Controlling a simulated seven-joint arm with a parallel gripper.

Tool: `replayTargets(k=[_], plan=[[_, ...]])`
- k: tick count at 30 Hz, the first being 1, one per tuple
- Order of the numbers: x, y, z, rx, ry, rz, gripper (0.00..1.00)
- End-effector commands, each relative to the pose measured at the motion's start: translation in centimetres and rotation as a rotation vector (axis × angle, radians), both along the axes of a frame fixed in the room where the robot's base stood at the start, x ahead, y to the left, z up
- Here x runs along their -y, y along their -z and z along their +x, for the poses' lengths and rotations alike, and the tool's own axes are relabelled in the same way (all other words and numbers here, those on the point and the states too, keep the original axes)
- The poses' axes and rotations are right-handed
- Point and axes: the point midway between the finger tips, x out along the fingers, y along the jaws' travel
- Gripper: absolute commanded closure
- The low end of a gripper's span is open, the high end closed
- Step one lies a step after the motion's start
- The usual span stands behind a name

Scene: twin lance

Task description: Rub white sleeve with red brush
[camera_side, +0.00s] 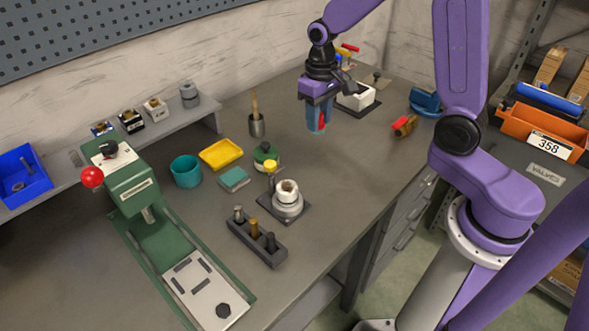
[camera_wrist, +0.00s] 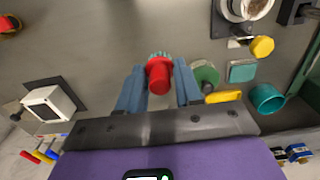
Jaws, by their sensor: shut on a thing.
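My gripper (camera_side: 318,118) has its blue fingers closed on a red handled piece, which I take as the red brush (camera_side: 322,122), held in the air above the bench. In the wrist view the brush (camera_wrist: 159,76) sits between the fingers, its red end facing the camera and a bluish toothed edge showing beyond it. The white sleeve (camera_side: 287,189) stands upright on a grey round mount on a dark plate, left of and nearer than my gripper. It is partly cut off at the top of the wrist view (camera_wrist: 238,10). The brush and sleeve are apart.
A white box (camera_side: 357,98) and a red-and-tan item (camera_side: 404,126) lie right. Bench between gripper and sleeve is clear.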

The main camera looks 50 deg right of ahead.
Motion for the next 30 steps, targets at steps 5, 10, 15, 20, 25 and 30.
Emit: replayTargets(k=[5, 10, 15, 20, 25, 30], plan=[[-4.5, -1.0, -1.0, 0.002, -0.011, 0.001, 0.90], [-8.6, -1.9, -2.6, 0.002, -0.008, 0.001, 0.90], [-10.6, -2.3, -3.6, 0.000, -0.002, 0.000, 0.90], [-10.9, -1.8, -3.8, -0.003, 0.001, -0.001, 0.90], [-10.8, -0.5, -3.8, -0.004, 0.001, -0.002, 0.90], [-10.8, 1.0, -3.8, -0.004, 0.000, -0.002, 0.90]])
